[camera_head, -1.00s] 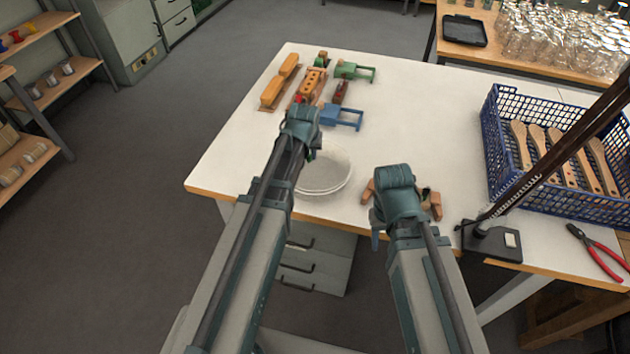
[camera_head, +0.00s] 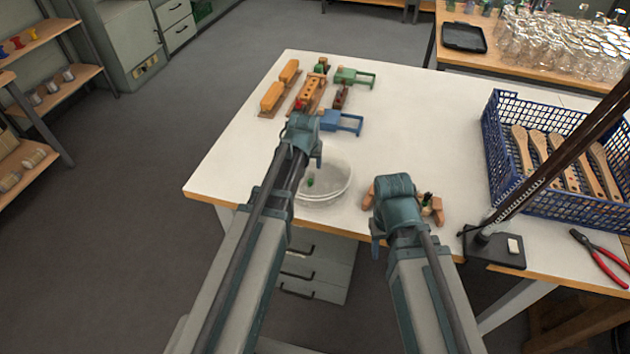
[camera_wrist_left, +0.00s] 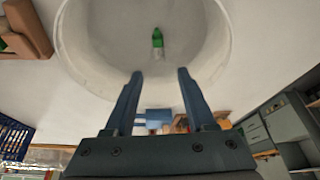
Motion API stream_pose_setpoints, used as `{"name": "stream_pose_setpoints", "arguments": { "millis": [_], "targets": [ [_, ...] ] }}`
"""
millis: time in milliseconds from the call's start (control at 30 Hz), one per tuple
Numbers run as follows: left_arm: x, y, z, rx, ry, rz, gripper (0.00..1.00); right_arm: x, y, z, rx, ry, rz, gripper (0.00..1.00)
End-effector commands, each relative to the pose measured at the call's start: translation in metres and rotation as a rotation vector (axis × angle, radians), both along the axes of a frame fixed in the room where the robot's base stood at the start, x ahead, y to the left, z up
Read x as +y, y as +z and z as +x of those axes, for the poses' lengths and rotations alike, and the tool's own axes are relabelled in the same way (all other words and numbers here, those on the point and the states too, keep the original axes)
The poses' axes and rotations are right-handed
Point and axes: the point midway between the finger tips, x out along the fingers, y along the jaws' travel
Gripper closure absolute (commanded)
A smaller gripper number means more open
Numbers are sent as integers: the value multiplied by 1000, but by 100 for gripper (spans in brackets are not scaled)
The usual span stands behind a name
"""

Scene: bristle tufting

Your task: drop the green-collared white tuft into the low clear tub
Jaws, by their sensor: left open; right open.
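The low clear tub (camera_head: 338,190) stands near the table's front edge, and its round rim fills the upper part of the left wrist view (camera_wrist_left: 75,62). The tuft shows inside the tub in the left wrist view (camera_wrist_left: 157,42), with a green collar and a pale white end that is hard to make out against the floor. Only its green spot shows in the head view (camera_head: 310,182). My left gripper (camera_wrist_left: 160,74) is open and empty at the tub, its fingers apart from the tuft. My right gripper (camera_head: 395,205) is open, its fingertips mostly hidden, by a wooden piece (camera_head: 435,209).
Orange blocks (camera_head: 272,97), a blue holder (camera_head: 342,122) and a green holder (camera_head: 355,77) lie behind the left gripper. A blue crate (camera_head: 560,200) of wooden handles, a black stand (camera_head: 493,248) and red pliers (camera_head: 602,260) are at right. The middle table is clear.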

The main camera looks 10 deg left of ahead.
Motion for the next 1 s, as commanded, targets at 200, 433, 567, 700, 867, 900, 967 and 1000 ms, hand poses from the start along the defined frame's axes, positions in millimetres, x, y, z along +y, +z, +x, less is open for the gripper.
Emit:
{"name": "stream_pose_setpoints", "arguments": {
  "millis": [200,433,567,700,867,900,967,1000],
  "targets": [
    [-1,13,-5,0,0,0,44,0,13,0,0,0,0,53],
    [-2,42,-16,0,0,0,44,0,42,0,0,0,0,53],
    [-3,62,-24,0,0,0,44,0,62,0,0,0,0,53],
    [-4,84,-33,0,0,0,44,0,84,0,0,0,0,53],
    [-6,108,-43,0,-1,0,44,0,108,0,0,0,0,53],
    [-6,113,-45,0,-1,0,44,0,113,0,0,0,0,53],
    [-7,119,-48,0,-1,0,44,0,119,0,0,1,0,53],
    [-7,123,-49,0,-1,0,44,0,123,0,0,1,0,53]
  ]
}}
